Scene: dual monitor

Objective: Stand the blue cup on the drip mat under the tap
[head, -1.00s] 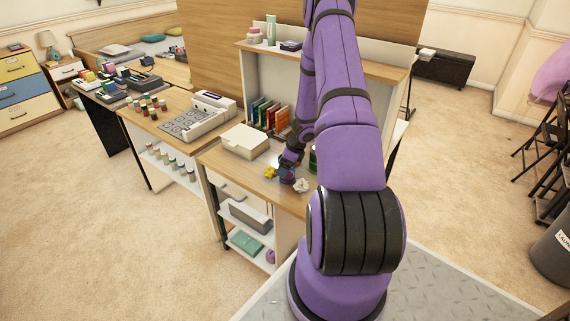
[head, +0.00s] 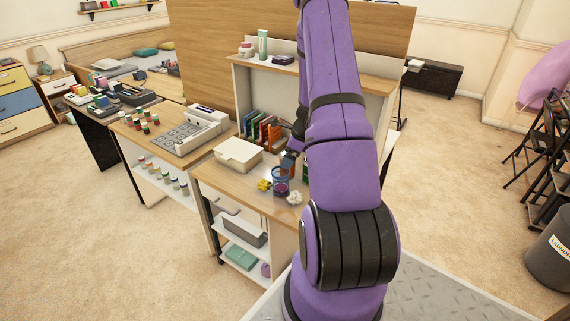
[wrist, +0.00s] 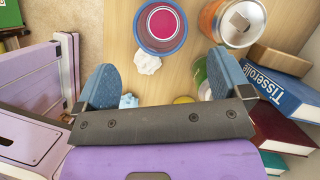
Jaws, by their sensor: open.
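A round blue-rimmed vessel (wrist: 181,46), which I take for the blue cup, stands on the wooden desk near the top of the wrist view, with a magenta disc inside its rim. It shows in the head view (head: 281,187) near the desk's front edge. My gripper (wrist: 162,62) is open, its two blue fingers spread and nothing between them. The cup is apart from the fingers, beyond their tips. In the head view my gripper (head: 288,160) is just behind and above the cup, partly hidden by my arm. I cannot make out a tap or drip mat.
White crumpled paper (wrist: 147,63) lies beside the cup. An orange can (wrist: 213,22), a wooden block (wrist: 278,59) and books (wrist: 272,88) stand at the right of the wrist view. A yellow object (head: 264,185) and a cream box (head: 238,152) are left on the desk.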

